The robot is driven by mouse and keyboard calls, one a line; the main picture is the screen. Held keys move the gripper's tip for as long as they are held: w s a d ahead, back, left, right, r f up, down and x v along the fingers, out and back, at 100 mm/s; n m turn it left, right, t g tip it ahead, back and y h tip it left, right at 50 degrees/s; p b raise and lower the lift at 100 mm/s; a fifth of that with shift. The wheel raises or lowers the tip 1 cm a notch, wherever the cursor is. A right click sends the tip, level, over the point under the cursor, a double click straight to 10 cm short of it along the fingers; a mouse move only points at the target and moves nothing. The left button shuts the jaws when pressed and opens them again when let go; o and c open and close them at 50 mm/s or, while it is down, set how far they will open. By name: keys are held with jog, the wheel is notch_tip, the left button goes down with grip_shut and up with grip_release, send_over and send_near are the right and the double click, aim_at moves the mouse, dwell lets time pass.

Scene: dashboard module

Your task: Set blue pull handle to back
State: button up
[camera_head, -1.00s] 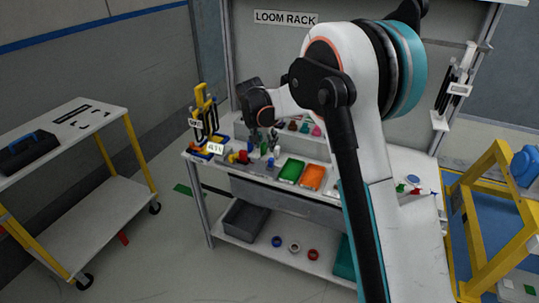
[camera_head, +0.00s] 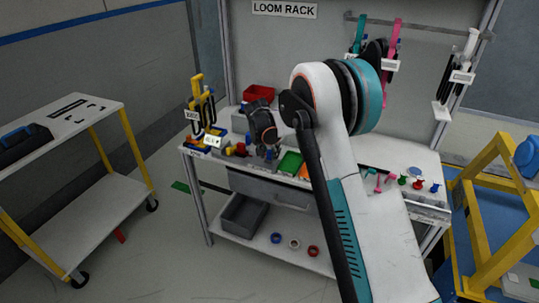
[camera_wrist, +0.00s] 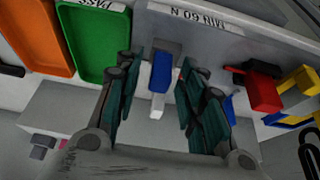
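The blue pull handle (camera_wrist: 160,72) shows in the wrist view on a pale stem, in front of a small grey mount on the bench. My gripper (camera_wrist: 161,64) is open, with one dark green finger pair on each side of the handle. Gaps show between the fingers and the handle, and no contact is visible. In the head view my gripper (camera_head: 270,154) is low over the front left of the bench, by the green tray. The handle is too small and hidden there to make out.
The green tray (camera_wrist: 100,40) and orange tray (camera_wrist: 38,35) lie left of the fingers in the wrist view. A red part (camera_wrist: 263,91) and a yellow part (camera_wrist: 300,80) stand close on the right. A yellow fixture (camera_head: 200,100) stands at the bench's left end.

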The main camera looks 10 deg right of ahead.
aim_at(257, 158)
grip_shut()
jog(key=w+a, duration=0.1)
jog(key=a, duration=0.1)
jog(key=w+a, duration=0.2)
jog(key=shift+w+a+p, duration=0.2)
jog(key=shift+a+p, duration=0.05)
jog(key=shift+p, duration=0.15)
grip_release()
jog(key=v, duration=1.2)
